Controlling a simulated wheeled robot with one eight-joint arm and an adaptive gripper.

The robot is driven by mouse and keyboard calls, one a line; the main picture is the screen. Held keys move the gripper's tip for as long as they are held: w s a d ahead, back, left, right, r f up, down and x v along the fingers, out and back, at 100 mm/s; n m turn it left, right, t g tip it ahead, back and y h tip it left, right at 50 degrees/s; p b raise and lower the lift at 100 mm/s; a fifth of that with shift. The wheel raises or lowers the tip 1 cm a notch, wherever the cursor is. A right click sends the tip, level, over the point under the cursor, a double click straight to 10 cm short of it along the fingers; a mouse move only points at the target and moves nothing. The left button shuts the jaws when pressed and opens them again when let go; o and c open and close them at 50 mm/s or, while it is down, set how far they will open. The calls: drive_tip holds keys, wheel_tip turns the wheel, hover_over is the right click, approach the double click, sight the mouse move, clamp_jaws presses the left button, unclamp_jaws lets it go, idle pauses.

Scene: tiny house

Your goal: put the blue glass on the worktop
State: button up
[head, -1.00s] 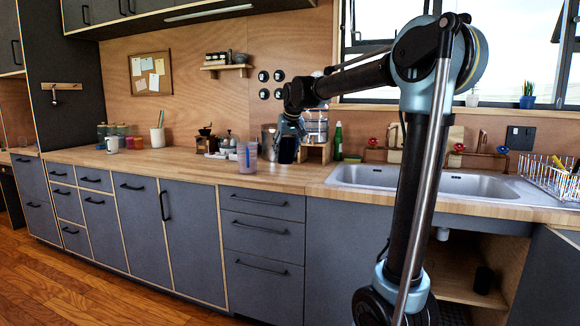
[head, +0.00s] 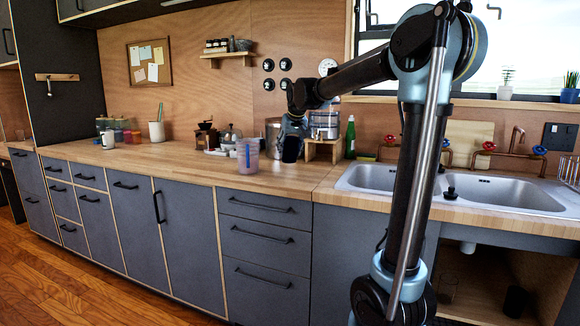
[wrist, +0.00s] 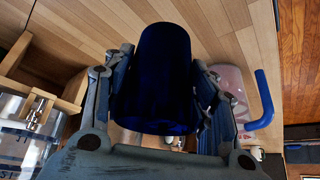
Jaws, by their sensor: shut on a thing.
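The blue glass (wrist: 155,75) is dark blue and sits between the fingers of my gripper (wrist: 155,95) in the wrist view. My gripper is shut on its sides. In the head view my gripper (head: 291,132) points down above the worktop (head: 180,163), and the glass (head: 291,150) looks nearly black below it. Wooden worktop boards (wrist: 95,30) lie behind the glass in the wrist view. I cannot tell whether its base touches the worktop.
A wooden stand with a clear container (head: 323,125) is on the right, before the sink (head: 400,180). A grinder (head: 205,138) stands behind.

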drive_tip(key=shift+w+d+f, duration=0.1)
drive_tip(key=shift+d+f, duration=0.05)
drive_tip(key=shift+f, duration=0.45)
drive_tip(key=shift+d+f, duration=0.15)
drive_tip(key=shift+f, duration=2.4)
drive_tip(key=o, duration=1.2)
drive_tip(key=v, duration=1.2)
